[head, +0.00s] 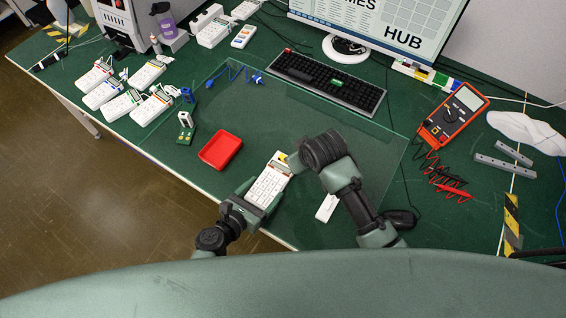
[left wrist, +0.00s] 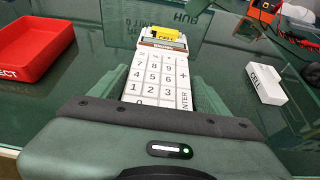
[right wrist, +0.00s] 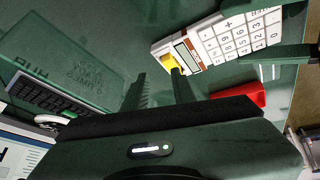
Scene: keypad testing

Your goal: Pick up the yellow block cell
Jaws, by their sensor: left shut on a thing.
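The yellow block cell (head: 282,157) sits at the far end of a white keypad (head: 268,187), above its small display. It also shows in the left wrist view (left wrist: 164,33) and in the right wrist view (right wrist: 170,62). My left gripper (head: 257,196) is shut on the keypad, with a finger on either side of it. My right gripper (right wrist: 158,85) is open, with its fingers apart and nothing between them. One right fingertip is close to the yellow cell; I cannot tell if they touch.
A red tray (head: 220,150) lies left of the keypad. A white block marked CELL (left wrist: 265,84) lies to the right, partly beside my right arm in the head view. Several keypads (head: 125,105) stand at the left. A keyboard (head: 325,82) and a red multimeter (head: 452,115) lie farther back.

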